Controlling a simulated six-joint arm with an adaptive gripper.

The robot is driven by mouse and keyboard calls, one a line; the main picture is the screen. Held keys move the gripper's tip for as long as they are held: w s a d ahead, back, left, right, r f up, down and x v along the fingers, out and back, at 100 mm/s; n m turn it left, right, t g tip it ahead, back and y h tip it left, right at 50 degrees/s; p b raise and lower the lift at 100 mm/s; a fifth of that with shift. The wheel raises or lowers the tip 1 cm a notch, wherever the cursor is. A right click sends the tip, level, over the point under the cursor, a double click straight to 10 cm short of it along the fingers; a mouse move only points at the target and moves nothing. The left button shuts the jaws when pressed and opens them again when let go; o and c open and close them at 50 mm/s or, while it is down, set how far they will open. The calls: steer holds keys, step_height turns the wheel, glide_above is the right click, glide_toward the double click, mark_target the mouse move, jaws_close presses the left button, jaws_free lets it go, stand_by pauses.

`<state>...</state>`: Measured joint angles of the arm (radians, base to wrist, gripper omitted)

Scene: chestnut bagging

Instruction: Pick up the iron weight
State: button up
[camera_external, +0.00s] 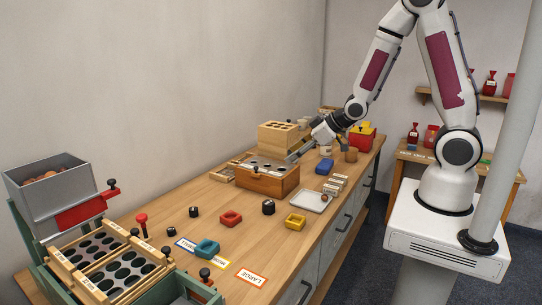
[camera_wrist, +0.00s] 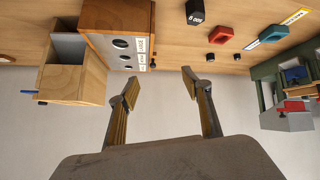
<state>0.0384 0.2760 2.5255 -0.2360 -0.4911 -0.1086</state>
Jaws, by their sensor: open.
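I cannot tell for sure which thing is the iron weight. A small black cylinder with a pale marking (camera_external: 268,207) stands upright on the middle of the bench. It may be the black block with white lettering in the wrist view (camera_wrist: 195,12). A smaller dark knobbed piece (camera_external: 194,211) stands to its left and is the other candidate. My gripper (camera_external: 293,157) hangs beside the wooden boxes, farther back along the bench than both. In the wrist view my gripper (camera_wrist: 159,85) is open, with nothing between its fingers.
A wooden box with round holes (camera_external: 268,182) and a stacked pale block (camera_external: 278,136) stand by my gripper. Red (camera_external: 231,218), teal (camera_external: 207,248) and yellow (camera_external: 296,221) trays lie on the bench. A metal tray (camera_external: 312,201) is at right, a sorting rack (camera_external: 70,258) at front left.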

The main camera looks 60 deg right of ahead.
steer(key=w+a+f+y, duration=0.1)
steer(key=a+f+y, duration=0.15)
steer(key=f, duration=0.55)
steer(key=t+y, duration=0.1)
steer(key=t, duration=0.1)
glide_toward(270, 202)
steer(key=shift+w+a+f+n, duration=0.2)
steer(key=shift+w+f, duration=0.15)
steer(key=shift+w, duration=0.25)
steer(key=shift+w+a+f+n, duration=0.2)
steer(key=shift+w+f, duration=0.1)
steer(key=shift+w, duration=0.3)
steer(key=shift+s+a+f, duration=0.2)
steer(key=shift+s+f, duration=0.2)
steer(key=shift+f, duration=0.05)
steer(key=shift+x, duration=1.3)
steer(key=shift+w+r+x, duration=0.1)
steer(key=shift+r+x, duration=0.05)
steer(key=shift+x, duration=0.7)
steer(key=shift+w+r+x, duration=0.1)
steer(key=shift+r+x, duration=0.05)
steer(key=shift+x, duration=0.7)
steer(key=shift+w+r+x, duration=0.1)
steer(key=shift+r+x, duration=0.05)
steer(key=shift+x, duration=0.75)
